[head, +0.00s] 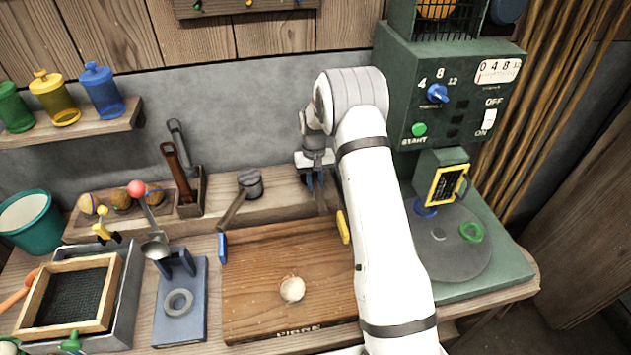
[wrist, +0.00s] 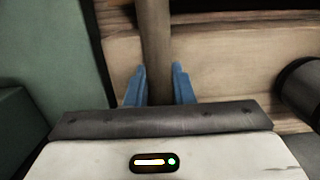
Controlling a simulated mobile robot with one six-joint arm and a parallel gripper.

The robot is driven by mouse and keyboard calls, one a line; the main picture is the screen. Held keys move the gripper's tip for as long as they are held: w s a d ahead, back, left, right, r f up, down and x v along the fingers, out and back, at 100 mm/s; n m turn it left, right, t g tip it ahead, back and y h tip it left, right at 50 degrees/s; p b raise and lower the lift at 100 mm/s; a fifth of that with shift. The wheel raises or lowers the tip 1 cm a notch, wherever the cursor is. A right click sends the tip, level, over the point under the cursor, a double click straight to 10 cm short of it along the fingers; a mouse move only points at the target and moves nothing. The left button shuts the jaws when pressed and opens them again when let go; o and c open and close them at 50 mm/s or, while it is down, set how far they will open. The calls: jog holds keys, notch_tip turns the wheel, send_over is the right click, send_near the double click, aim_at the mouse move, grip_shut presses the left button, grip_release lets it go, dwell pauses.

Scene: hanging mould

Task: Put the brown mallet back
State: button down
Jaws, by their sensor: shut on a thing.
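My gripper (head: 316,183) is at the back shelf, left of the green machine. In the wrist view its blue fingers (wrist: 160,88) are shut on a straight brown handle (wrist: 156,40), which I take for the brown mallet's. The handle's end (head: 321,201) shows below my gripper, over the shelf's front edge. The held tool's head is hidden, so I cannot tell its colour or whether it touches the shelf. A second mallet with a dark grey head (head: 250,183) lies to the left, its handle slanting forward. A dark round head also shows at the wrist view's right (wrist: 302,88).
The green machine (head: 455,85) stands close on the right. A wooden holder (head: 192,204) with two upright tools stands at the shelf's left. The wooden board (head: 262,262) in front carries a small pale round thing (head: 292,289).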

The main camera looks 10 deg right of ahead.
aim_at(314, 177)
jog(key=shift+f, duration=0.15)
jog(key=c, duration=1.3)
grip_release()
jog(key=shift+o, duration=0.2)
jog(key=s+r+b, duration=0.1)
jog(key=s+r, duration=0.1)
jog(key=r, duration=0.8)
jog(key=s+r+b, duration=0.1)
jog(key=s+r, duration=0.2)
jog(key=r, duration=0.7)
jog(key=s+r+t, duration=0.2)
jog(key=s+r, duration=0.4)
jog(key=s, duration=0.4)
jog(key=s+f+t, duration=0.1)
jog(key=s+t, duration=0.1)
jog(key=s, duration=1.9)
jog(key=shift+s, duration=0.2)
